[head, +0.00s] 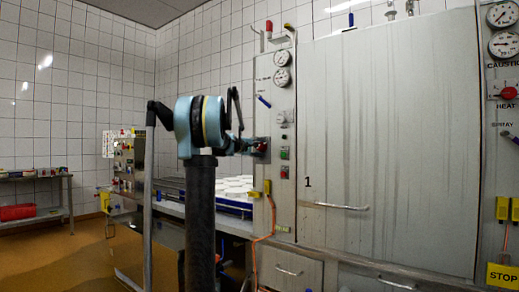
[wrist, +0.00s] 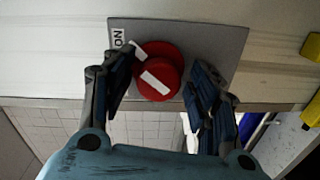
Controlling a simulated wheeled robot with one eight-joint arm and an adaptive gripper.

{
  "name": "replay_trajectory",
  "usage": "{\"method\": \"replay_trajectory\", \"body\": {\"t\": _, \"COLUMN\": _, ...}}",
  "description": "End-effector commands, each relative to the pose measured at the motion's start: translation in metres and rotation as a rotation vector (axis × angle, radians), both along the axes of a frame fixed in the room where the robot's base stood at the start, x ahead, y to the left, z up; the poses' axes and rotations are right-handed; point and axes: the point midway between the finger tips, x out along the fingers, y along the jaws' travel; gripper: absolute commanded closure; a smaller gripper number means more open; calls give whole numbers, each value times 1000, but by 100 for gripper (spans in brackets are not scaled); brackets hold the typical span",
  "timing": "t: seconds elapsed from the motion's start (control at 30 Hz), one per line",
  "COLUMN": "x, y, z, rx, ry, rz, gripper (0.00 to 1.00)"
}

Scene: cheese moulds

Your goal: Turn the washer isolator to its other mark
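The washer isolator is a round red knob (wrist: 160,82) with a white bar, on a grey plate (wrist: 213,40) in the wrist view. The plate carries an "ON" label (wrist: 118,39) at its upper left. A second short white mark sits on the red disc's edge near that label, and the knob's bar slants roughly towards it. My gripper (wrist: 163,68) is open, with one dark finger on each side of the knob; I cannot tell whether either touches it. In the head view my gripper (head: 252,146) reaches the isolator on the cabinet's left edge, partly hiding it.
The tall steel cabinet (head: 390,130) has gauges, small switches and a door handle (head: 340,207). An orange cable (head: 273,215) hangs below the isolator. A table with white moulds in a blue tray (head: 238,204) stands behind my arm. Open floor lies left.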

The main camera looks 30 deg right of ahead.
Motion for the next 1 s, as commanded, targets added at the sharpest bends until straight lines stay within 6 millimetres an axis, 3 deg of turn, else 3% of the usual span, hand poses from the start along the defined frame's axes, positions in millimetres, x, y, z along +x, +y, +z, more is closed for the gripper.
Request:
{"method": "replay_trajectory", "body": {"t": 0.23, "x": -5, "y": 12, "z": 1, "rx": 0, "ry": 0, "rz": -1, "gripper": 46}}
{"method": "replay_trajectory", "body": {"t": 0.7, "x": -36, "y": 89, "z": 5, "rx": 0, "ry": -1, "rz": 1, "gripper": 46}}
{"method": "replay_trajectory", "body": {"t": 1.0, "x": -45, "y": 110, "z": 6, "rx": 0, "ry": -1, "rz": 0, "gripper": 46}}
